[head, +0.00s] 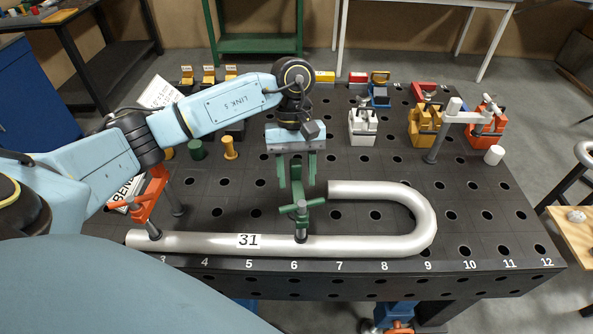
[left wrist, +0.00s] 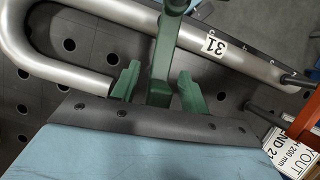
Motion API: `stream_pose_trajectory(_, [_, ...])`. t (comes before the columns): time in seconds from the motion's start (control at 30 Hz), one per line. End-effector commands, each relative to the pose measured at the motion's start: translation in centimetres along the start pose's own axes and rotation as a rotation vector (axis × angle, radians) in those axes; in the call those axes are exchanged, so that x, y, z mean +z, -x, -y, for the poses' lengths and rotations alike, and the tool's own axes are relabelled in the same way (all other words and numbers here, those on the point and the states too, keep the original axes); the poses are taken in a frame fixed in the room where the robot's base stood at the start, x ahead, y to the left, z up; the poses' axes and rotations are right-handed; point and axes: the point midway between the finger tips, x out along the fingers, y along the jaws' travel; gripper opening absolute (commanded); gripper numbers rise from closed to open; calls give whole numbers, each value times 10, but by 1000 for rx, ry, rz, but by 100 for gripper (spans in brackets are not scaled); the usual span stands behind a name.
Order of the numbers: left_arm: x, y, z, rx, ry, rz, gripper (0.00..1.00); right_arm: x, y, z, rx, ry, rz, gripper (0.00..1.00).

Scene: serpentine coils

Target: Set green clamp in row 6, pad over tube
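The green clamp (head: 301,211) stands at row 6 on the black perforated table. Its arm reaches toward the front edge, and its dark pad is over the straight run of the silver bent tube (head: 355,244); whether the pad presses on it I cannot tell. My left gripper (head: 297,183) points down just behind the clamp. In the left wrist view the clamp's green post (left wrist: 160,72) stands between the two green fingers (left wrist: 158,86), with small gaps visible, so the gripper looks open around it. The tube (left wrist: 228,55) passes beyond. My right gripper is not in view.
An orange clamp (head: 148,200) sits over the tube's left end near row 3. White (head: 363,125), yellow (head: 425,125) and orange (head: 487,125) blocks stand at the back, with a grey-white clamp (head: 440,135) near them. The table's right front is clear.

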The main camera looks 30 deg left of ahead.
Motion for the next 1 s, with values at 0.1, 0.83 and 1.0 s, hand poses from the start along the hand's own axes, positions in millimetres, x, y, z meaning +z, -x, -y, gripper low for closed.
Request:
stream_pose_trajectory(0.1, [0,0,0,0,0,0,47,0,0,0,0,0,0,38])
stream_pose_trajectory(0.83, [0,102,0,1,1,-4,47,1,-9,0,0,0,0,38])
stream_pose_trajectory(1.0, [0,124,0,0,2,-2,47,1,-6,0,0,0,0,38])
